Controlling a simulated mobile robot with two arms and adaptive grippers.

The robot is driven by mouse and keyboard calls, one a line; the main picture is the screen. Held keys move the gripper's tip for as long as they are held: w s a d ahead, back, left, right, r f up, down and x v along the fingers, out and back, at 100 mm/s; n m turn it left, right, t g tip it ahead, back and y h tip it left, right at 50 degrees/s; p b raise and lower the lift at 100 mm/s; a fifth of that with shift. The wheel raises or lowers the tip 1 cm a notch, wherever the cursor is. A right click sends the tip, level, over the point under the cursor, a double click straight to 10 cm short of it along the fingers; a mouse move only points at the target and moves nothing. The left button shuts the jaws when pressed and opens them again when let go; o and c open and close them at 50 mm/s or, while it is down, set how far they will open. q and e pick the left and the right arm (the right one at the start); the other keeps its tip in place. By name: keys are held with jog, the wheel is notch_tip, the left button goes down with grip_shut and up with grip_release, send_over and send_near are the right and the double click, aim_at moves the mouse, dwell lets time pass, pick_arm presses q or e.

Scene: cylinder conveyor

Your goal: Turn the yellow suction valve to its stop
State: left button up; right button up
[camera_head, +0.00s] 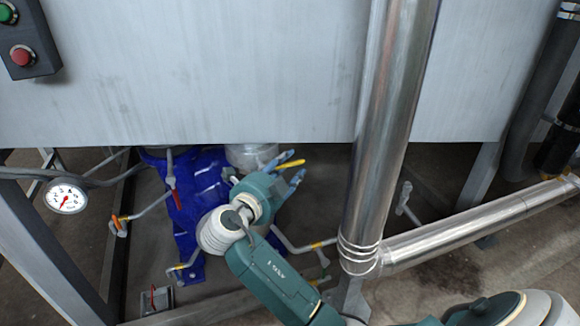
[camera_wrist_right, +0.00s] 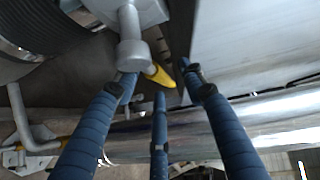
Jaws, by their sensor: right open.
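The yellow suction valve handle (camera_head: 291,164) shows under the lower edge of the grey panel, beside a pale cylindrical body. In the right wrist view the yellow handle (camera_wrist_right: 161,76) sticks out from a grey valve stem (camera_wrist_right: 132,50). My right gripper (camera_head: 290,170) has its blue fingers around the handle's end. In the right wrist view its three fingers (camera_wrist_right: 160,82) are spread, with the handle tip between the fingertips. I cannot tell whether any finger touches it. My left gripper is not in view.
A large grey panel (camera_head: 200,70) hangs above the valve. A thick shiny pipe (camera_head: 385,120) stands just right of my gripper. A blue pump body (camera_head: 196,180), a red-handled valve (camera_head: 176,199), an orange-handled valve (camera_head: 115,221) and a pressure gauge (camera_head: 66,199) are to the left.

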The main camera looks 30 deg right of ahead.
jog(key=shift+w+d+f, duration=0.15)
jog(key=shift+w+d, duration=0.2)
jog(key=shift+d, duration=0.25)
grip_shut()
